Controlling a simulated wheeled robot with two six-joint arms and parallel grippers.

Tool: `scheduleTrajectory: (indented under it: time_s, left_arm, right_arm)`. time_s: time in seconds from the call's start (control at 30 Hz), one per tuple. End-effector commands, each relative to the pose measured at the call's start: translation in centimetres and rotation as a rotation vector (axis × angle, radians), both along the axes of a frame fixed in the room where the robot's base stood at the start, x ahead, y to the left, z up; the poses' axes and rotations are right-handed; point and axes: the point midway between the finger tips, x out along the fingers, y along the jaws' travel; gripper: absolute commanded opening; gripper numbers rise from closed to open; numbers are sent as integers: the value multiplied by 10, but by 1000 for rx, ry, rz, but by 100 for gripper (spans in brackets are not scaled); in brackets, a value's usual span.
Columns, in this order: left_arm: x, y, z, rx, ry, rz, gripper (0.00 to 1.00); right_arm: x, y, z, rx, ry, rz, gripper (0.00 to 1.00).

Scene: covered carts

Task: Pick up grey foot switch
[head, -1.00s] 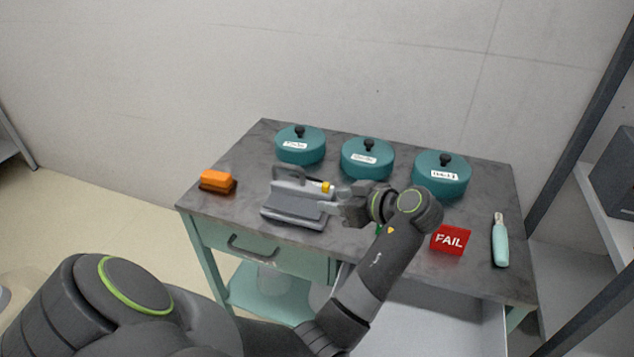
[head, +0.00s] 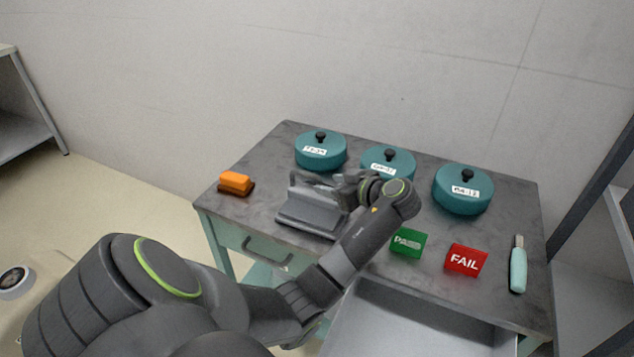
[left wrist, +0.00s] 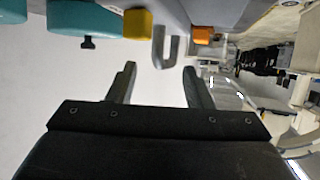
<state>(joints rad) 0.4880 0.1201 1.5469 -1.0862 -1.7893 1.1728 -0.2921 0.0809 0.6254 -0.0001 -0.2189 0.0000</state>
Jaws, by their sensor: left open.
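The grey foot switch (head: 308,214) stands on the left front part of the cart top (head: 250,212), a wide base with a raised bar behind. My left gripper (head: 343,188) is at its right rear side, partly hiding it. In the left wrist view the open fingers (left wrist: 160,70) have nothing between them. A grey hooked bar (left wrist: 175,48), apparently part of the foot switch, lies just ahead of them, and a grey body (left wrist: 215,12) shows behind it. I cannot tell whether the gripper touches it. My right gripper is in neither view.
Teal lidded pots (head: 320,150) line the back. An orange block (head: 236,183) lies left of the switch. Green PASS (head: 408,242) and red FAIL (head: 466,260) blocks and a teal-handled tool (head: 518,265) lie right. An open drawer (head: 420,322) juts out in front.

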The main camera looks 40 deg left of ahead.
Motion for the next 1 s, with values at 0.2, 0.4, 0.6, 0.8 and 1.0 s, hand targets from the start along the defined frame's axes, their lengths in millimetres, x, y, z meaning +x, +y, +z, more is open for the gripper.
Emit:
scheduleTrajectory:
  time_s: [0.2, 0.4, 0.6, 0.8, 1.0]
  left_arm:
    - [1, 27, -6, 4, 5, 1, 46]
    - [3, 47, -17, 2, 2, 0, 46]
    - [3, 48, -19, 0, 1, -1, 46]
    - [3, 48, -19, 0, 1, -1, 26]
    - [3, 48, -19, 0, 1, -1, 0]
  right_arm:
    - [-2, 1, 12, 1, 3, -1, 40]
    - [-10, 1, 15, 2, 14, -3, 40]
    - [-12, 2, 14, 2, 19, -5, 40]
    - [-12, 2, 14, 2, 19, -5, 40]
    - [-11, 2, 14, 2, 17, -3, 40]
